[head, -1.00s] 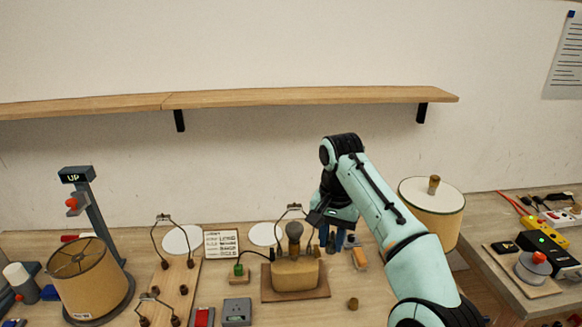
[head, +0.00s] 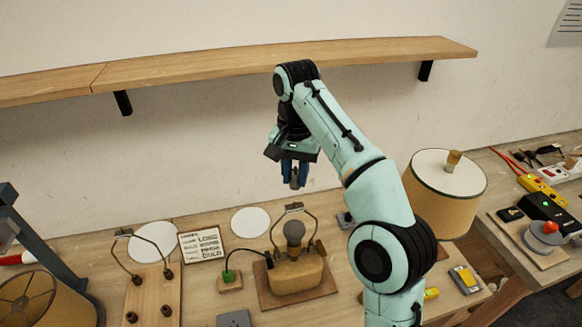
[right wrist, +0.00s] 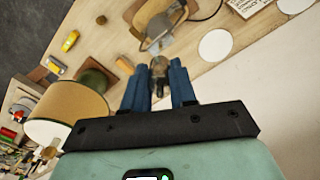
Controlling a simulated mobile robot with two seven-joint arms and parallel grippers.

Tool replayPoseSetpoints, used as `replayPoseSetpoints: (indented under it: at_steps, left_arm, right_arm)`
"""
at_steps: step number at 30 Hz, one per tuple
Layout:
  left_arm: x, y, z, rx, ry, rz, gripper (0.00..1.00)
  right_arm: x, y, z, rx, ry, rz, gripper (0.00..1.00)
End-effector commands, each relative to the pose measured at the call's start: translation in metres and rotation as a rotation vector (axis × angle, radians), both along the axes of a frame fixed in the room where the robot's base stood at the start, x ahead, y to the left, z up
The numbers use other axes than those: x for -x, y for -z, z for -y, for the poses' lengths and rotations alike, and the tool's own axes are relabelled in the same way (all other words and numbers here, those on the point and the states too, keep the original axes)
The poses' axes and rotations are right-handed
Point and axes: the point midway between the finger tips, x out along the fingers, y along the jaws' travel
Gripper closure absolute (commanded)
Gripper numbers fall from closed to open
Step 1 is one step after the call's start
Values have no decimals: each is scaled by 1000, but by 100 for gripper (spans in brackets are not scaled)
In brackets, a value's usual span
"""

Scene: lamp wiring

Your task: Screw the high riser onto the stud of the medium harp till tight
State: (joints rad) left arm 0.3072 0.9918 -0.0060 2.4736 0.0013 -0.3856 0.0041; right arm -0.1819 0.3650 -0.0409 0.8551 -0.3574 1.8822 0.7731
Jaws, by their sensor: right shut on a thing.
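My right gripper (head: 295,184) is shut on a small grey-brown piece, which looks like the high riser (head: 294,177). It holds the piece up in the air, above and behind the lamp. In the right wrist view the riser (right wrist: 158,70) shows between the blue fingers. A wire harp (head: 316,228), which looks like the medium harp, stands over the bulb (head: 294,232) on the tan lamp base (head: 297,275). Its top stud (head: 293,207) is lower than the riser and apart from it. My left gripper is not in view.
A wooden rack (head: 155,295) with other harps stands left of the lamp. White discs (head: 250,222) and a label card (head: 202,246) lie behind. A lampshade (head: 445,200) stands at right, behind my arm. A shelf (head: 250,66) runs along the wall above.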

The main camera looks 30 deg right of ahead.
Motion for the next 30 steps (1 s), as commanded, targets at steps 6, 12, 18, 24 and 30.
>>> replayPoseSetpoints:
  at_steps: [6,12,18,24,30]
  left_arm:
    - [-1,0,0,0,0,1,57]
    - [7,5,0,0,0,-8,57]
    - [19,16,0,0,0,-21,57]
    - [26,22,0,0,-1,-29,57]
    - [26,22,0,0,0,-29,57]
  right_arm:
    - [0,-1,-1,-1,-1,1,100]
    - [2,10,-1,-1,-2,-3,100]
    - [2,29,-1,-1,-1,-4,100]
    - [1,41,-1,-1,-1,-1,100]
    - [1,41,-1,-1,-1,1,100]
